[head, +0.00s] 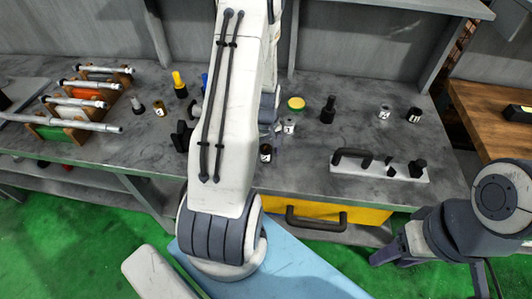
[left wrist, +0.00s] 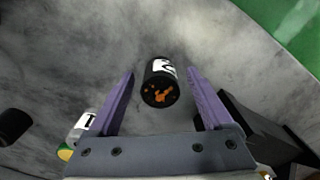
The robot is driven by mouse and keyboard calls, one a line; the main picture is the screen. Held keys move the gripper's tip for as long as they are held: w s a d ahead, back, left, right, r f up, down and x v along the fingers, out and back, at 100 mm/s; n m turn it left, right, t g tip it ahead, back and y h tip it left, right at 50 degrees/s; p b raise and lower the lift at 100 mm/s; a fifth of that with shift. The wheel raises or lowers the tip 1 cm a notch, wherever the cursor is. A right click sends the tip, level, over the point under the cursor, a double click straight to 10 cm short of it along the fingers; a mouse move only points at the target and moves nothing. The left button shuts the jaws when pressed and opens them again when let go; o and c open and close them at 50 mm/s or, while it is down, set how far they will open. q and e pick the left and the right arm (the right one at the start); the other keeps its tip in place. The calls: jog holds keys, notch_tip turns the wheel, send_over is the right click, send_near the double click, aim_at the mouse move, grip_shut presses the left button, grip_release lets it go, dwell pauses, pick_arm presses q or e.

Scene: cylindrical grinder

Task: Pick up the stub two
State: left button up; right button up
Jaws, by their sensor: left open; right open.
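The stub two, a short black cylinder with a white label reading 2 and orange marks on its end, shows in the left wrist view (left wrist: 160,88). In the head view a black labelled stub (head: 265,153) stands on the grey bench just right of my left arm. My left gripper (left wrist: 161,76) is open, with one purple finger on each side of the stub and gaps between. How deep the stub lies between the fingers I cannot tell. In the head view my arm mostly hides this gripper. My right gripper (head: 428,270) is open and empty, low at the right, off the bench.
A pale stub labelled 1 (left wrist: 83,126) is nearby, with a yellow-green disc (head: 296,103) behind it. A black block (left wrist: 262,138) is close to the right finger. A white plate with black handle (head: 380,171) lies right; a micrometer rack (head: 80,105) stands left.

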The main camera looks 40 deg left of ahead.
pick_arm(q)
grip_shut()
dwell(1.3)
